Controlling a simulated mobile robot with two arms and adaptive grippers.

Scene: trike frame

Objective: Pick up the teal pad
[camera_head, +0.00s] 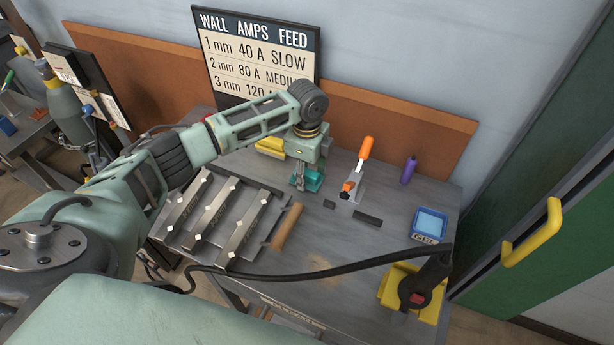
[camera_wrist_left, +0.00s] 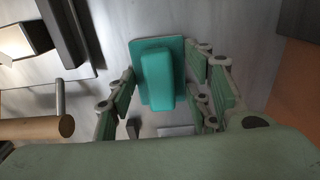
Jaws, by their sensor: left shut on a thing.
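The teal pad (camera_wrist_left: 157,75) is a flat plate with a raised block on it. In the left wrist view it sits between the fingers of my left gripper (camera_wrist_left: 165,95), which is shut on it. In the head view the teal pad (camera_head: 313,181) shows under my left gripper (camera_head: 299,180), at the workbench surface or just above it; I cannot tell which. The fingers partly cover it there. My right gripper is not in view.
An orange-handled toggle clamp (camera_head: 365,150) stands to the right of the pad. Metal bars on a rack (camera_head: 228,220) and a wooden-handled tool (camera_head: 287,226) lie left. A purple bottle (camera_head: 409,170), blue GEL tub (camera_head: 429,224) and black cable (camera_head: 330,268) are also on the bench (camera_head: 345,235).

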